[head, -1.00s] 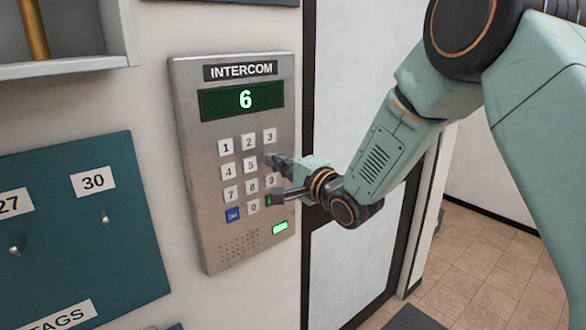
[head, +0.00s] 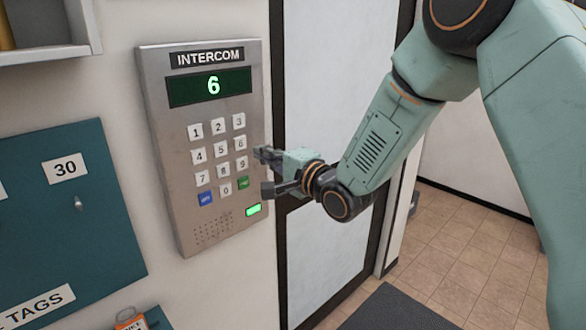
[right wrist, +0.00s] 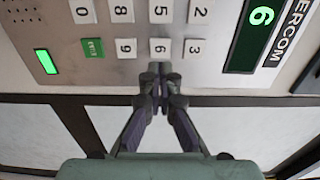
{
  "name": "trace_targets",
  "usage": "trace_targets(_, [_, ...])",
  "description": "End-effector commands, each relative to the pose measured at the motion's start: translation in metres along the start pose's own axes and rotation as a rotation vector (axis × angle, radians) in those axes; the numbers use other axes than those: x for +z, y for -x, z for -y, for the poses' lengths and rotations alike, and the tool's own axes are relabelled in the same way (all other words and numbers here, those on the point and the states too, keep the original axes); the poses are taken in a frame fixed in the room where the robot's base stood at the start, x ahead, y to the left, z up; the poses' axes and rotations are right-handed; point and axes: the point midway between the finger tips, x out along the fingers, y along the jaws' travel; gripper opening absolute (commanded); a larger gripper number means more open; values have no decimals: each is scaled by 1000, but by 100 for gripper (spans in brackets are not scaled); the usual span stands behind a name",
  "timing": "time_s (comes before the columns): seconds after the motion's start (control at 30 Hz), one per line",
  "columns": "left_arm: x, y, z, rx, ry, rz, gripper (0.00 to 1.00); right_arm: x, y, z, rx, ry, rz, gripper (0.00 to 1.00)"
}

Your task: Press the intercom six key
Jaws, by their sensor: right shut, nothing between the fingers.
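The metal intercom (head: 154,75) is on the wall left of my right arm, and its green display (head: 212,86) reads 6. The white six key (head: 241,143) is uncovered in the right column, between 3 and 9. It also shows in the right wrist view (right wrist: 160,48). My right gripper (head: 263,156) is by the panel's right edge, just right of the six key. In the right wrist view its fingertips (right wrist: 160,72) are shut together and empty, just below the six key in the picture. I cannot tell how far they stand off the panel. My left gripper is out of view.
A green lamp (head: 253,210) is lit on the panel's lower right. A teal tag board (head: 105,220) with hooks is at the left, below a shelf (head: 50,54). A dark-framed door (head: 330,90) stands behind my right gripper. Tiled floor shows at the right.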

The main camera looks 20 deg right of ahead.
Motion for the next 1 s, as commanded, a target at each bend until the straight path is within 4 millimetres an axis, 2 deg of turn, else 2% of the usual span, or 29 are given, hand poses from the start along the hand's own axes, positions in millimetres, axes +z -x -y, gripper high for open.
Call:
trace_targets(0.2, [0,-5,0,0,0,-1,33,-2,37,0,-2,-6,-4,0])
trace_targets(0.4, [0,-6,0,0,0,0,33,-1,63,0,-1,-5,-3,0])
trace_targets(0.63, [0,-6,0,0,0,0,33,0,76,0,0,-2,0,0])
trace_targets(1.0, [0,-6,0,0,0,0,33,1,79,0,0,0,1,0])
